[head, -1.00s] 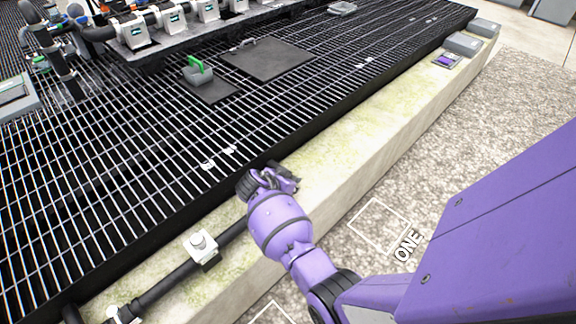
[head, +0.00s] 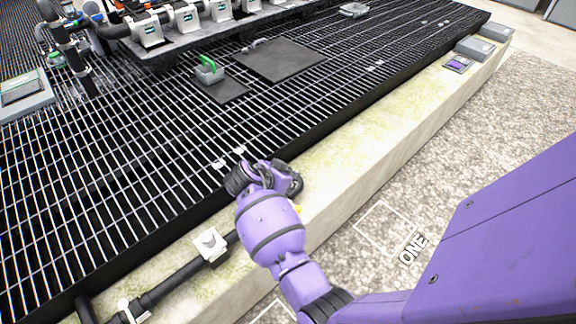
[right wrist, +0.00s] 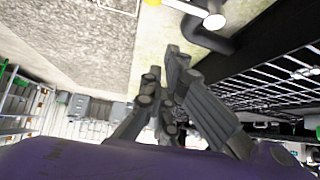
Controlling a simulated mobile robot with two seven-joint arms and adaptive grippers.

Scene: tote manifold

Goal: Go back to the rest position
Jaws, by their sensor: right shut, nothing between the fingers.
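My right gripper (head: 268,172) is in the middle of the head view, above the border between the black grating (head: 130,190) and the pale stone ledge (head: 370,140). It is shut and empty. In the right wrist view its dark fingers (right wrist: 165,75) are close together, with nothing between them. My purple right arm comes in from the lower right. My left gripper is not in the head view.
A black pipe (head: 178,290) with a white valve fitting (head: 211,245) runs along the ledge beside my right gripper. A manifold with white valves (head: 187,17) stands at the back left. A grey tote with a green handle (head: 209,72) sits on the grating. Gravel (head: 465,165) lies right of the ledge.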

